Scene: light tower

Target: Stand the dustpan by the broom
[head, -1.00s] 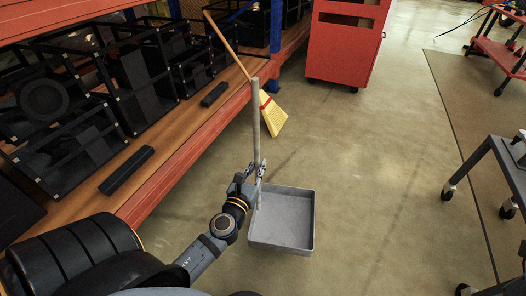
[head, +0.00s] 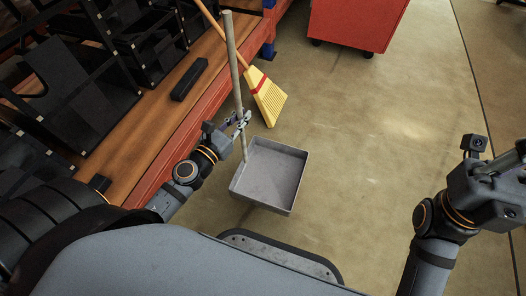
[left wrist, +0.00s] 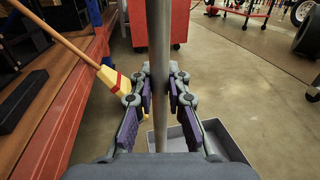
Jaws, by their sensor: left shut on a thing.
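The dustpan is a grey square pan (head: 270,172) with a tall grey handle (head: 234,75) rising from its left side. My left gripper (head: 242,122) is shut on the handle, low down above the pan. In the left wrist view the handle (left wrist: 159,60) stands upright between the purple finger pads, and part of the pan shows below. The broom has yellow bristles (head: 266,98) and a wooden stick, and leans on the shelf just beyond the dustpan; it also shows in the left wrist view (left wrist: 112,80). My right gripper (head: 500,175) is at the right edge, away from both; its fingers are unclear.
An orange-edged wooden shelf (head: 135,140) with black crates and a black bar (head: 189,79) runs along the left. A red cabinet (head: 357,22) stands at the back. The concrete floor right of the dustpan is clear.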

